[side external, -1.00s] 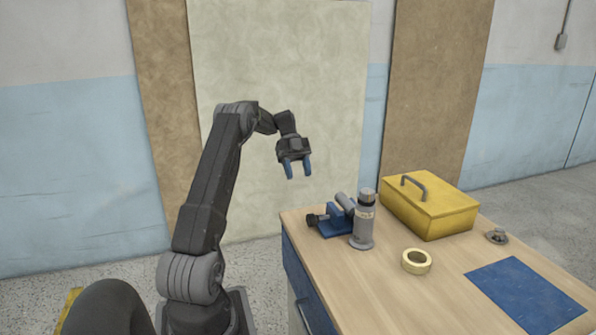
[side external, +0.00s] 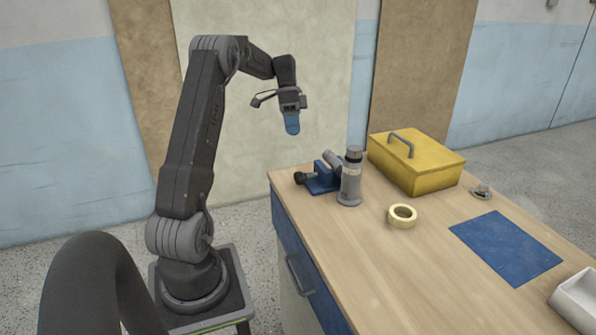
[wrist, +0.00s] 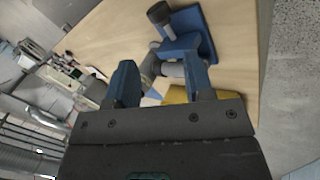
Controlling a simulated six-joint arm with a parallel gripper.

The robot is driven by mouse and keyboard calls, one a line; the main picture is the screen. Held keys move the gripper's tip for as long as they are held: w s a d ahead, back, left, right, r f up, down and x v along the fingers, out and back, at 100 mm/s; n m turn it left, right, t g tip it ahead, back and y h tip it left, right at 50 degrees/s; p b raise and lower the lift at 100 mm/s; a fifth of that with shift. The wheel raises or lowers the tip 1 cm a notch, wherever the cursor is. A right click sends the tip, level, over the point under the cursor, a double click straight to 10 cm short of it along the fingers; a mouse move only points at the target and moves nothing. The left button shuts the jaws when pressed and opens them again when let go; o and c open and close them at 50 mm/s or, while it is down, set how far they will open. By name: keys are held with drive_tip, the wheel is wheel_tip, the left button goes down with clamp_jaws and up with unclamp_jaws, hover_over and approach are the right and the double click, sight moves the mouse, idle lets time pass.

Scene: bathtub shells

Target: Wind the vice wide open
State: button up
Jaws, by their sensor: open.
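The small blue vice (side external: 320,182) sits near the far left corner of the workbench, its dark handle knob (side external: 300,178) pointing left. A grey cylinder (side external: 333,160) lies at its top; whether the jaws grip it I cannot tell. In the wrist view the vice (wrist: 190,35) is beyond my fingers, with its dark knob (wrist: 160,13) at the top. My gripper (side external: 292,127) hangs in the air above and left of the vice, fingers down, touching nothing. In the wrist view my gripper (wrist: 161,80) is open, with two blue fingers apart and nothing held. The vice's jaw gap is not clear.
A grey canister (side external: 350,182) stands close beside the vice, partly covering it. A yellow toolbox (side external: 415,165), tape roll (side external: 402,216), blue mat (side external: 505,247), small grey part (side external: 481,191) and white tray (side external: 578,298) are also on the bench (side external: 360,270). The front left is clear.

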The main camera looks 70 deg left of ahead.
drive_tip(key=d+n+y, duration=0.1)
drive_tip(key=d+n, duration=0.1)
drive_tip(key=n, duration=0.3)
wheel_tip(320, 180, up, 3)
drive_tip(key=n+y, duration=0.5)
drive_tip(key=n, duration=1.2)
hover_over(300, 178)
drive_tip(key=a, duration=0.2)
drive_tip(key=shift+t, duration=0.3)
drive_tip(key=f, duration=1.3)
drive_tip(key=shift+w+a+f, duration=0.15)
drive_tip(key=shift+w+f, duration=0.05)
drive_tip(key=shift+f, duration=0.2)
drive_tip(key=shift+s, duration=0.15)
drive_tip(key=c, duration=0.7)
